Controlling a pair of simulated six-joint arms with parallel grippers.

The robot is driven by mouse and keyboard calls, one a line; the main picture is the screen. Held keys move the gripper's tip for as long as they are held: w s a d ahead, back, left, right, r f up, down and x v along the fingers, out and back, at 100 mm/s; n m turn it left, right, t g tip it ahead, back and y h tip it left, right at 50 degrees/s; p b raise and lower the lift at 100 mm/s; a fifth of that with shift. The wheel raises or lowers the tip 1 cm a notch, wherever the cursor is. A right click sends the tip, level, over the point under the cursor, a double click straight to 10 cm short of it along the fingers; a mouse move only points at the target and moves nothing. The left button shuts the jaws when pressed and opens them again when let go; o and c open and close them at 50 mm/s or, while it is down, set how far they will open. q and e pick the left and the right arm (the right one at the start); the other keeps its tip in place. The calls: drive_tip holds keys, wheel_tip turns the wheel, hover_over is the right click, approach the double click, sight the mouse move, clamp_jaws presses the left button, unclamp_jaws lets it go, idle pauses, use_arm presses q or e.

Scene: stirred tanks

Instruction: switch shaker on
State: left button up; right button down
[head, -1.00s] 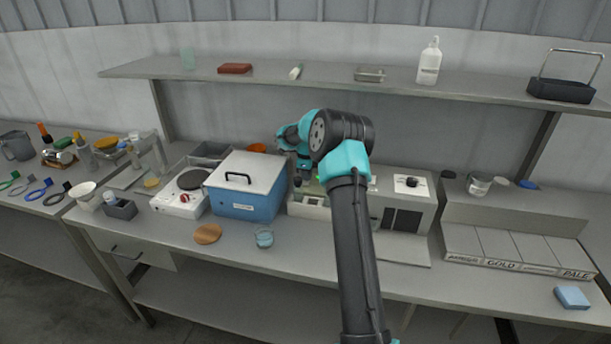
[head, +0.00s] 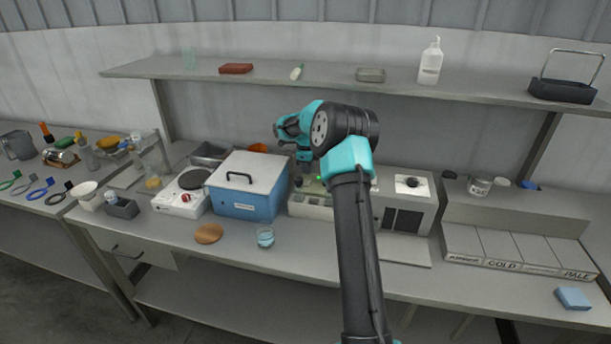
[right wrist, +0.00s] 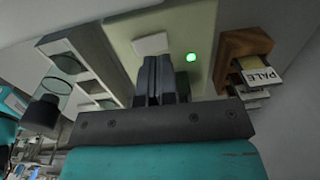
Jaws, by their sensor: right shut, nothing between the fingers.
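The shaker (head: 311,205) is a low cream box on the bench, between the blue bath and my right arm. In the right wrist view its cream panel (right wrist: 118,28) carries a white switch (right wrist: 151,44) and a green lamp (right wrist: 192,57) that glows. My right gripper (head: 304,170) is over the back of the shaker, pointing down. In the right wrist view its fingers (right wrist: 158,65) are shut and empty, their tips close to the switch; I cannot tell whether they touch it. My left gripper is not in view.
The blue lidded bath (head: 243,203) stands close left of the shaker, and a hotplate (head: 181,201) beyond it. A grey machine with a knob (head: 411,185) stands to the right. A shelf (head: 330,80) runs above.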

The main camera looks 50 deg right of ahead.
sight(307, 180)
wheel_tip(307, 180, up, 6)
drive_tip(key=shift+w+d+r, duration=0.2)
drive_tip(key=shift+d, duration=0.1)
idle(0.3)
